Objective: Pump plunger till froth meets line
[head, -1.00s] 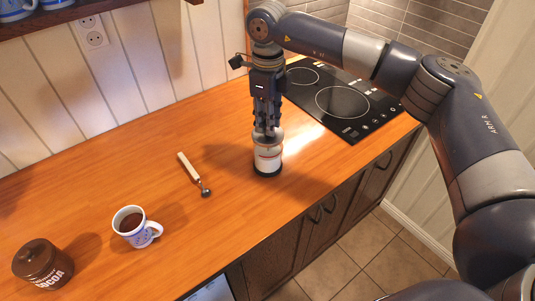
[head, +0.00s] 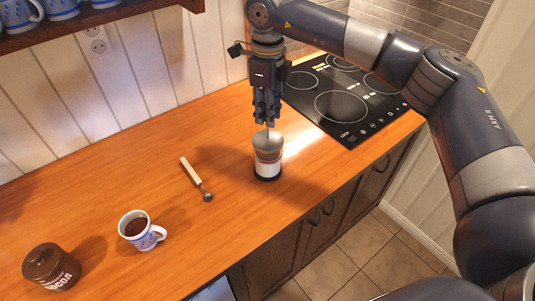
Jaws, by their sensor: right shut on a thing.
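The frother jar (head: 268,158) stands upright on the wooden counter, with a grey lid, a pale lower body and a dark base. A reddish line shows around its body. A thin plunger rod (head: 268,129) rises from the lid into my right gripper (head: 267,120). My right gripper points straight down above the lid and is shut on the top of the plunger; its fingers hide the knob. The froth level inside the jar is too small to make out. My left gripper is not in view.
A blue-patterned mug (head: 141,231) with brown drink, a brown cocoa jar (head: 51,267) and a white-handled scoop (head: 196,179) lie left of the frother on the counter (head: 110,160). A black hob (head: 346,100) is behind right. A shelf with blue mugs hangs upper left.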

